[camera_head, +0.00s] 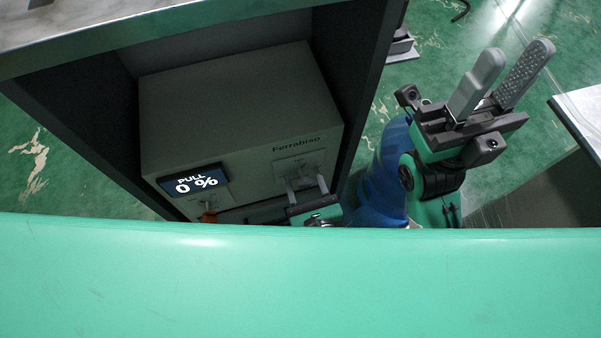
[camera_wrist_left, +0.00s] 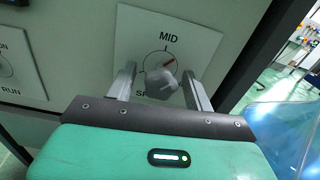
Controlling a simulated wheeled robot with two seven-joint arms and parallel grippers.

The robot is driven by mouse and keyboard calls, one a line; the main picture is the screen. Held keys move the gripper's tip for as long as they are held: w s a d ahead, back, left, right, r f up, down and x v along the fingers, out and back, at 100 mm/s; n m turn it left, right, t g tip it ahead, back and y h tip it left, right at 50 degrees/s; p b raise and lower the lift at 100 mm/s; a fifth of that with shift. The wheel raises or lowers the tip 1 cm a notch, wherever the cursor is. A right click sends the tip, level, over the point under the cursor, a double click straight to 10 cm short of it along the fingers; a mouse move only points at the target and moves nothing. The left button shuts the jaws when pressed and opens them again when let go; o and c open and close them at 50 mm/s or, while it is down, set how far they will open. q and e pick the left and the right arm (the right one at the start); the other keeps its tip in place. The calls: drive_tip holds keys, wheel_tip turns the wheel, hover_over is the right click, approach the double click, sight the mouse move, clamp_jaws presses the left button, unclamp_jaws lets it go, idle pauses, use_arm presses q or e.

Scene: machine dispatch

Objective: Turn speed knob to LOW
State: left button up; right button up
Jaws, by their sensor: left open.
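The speed knob (camera_wrist_left: 160,80) is a grey round knob on a white plate (camera_wrist_left: 190,36) in the left wrist view. Its red mark points up and right, a little right of the MID label. Lettering starting "SP" shows below it, partly covered; I see no LOW label. My left gripper (camera_wrist_left: 162,84) is open, one finger on each side of the knob; I cannot tell whether they touch it. In the head view my left gripper (camera_head: 306,188) is at the right of the machine's front. My right gripper (camera_head: 512,64) is open and empty, raised at the right.
The grey Ferrabiso machine (camera_head: 235,115) sits in a dark-walled bay under a worktop (camera_head: 150,32). An orange part (camera_head: 208,217) is below the display. Another plate (camera_wrist_left: 20,70) marked RUN is left of the knob. A table edge (camera_head: 582,112) is at the right.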

use_arm(q)
drive_tip(key=c, duration=1)
drive_tip(key=shift+o, duration=0.2)
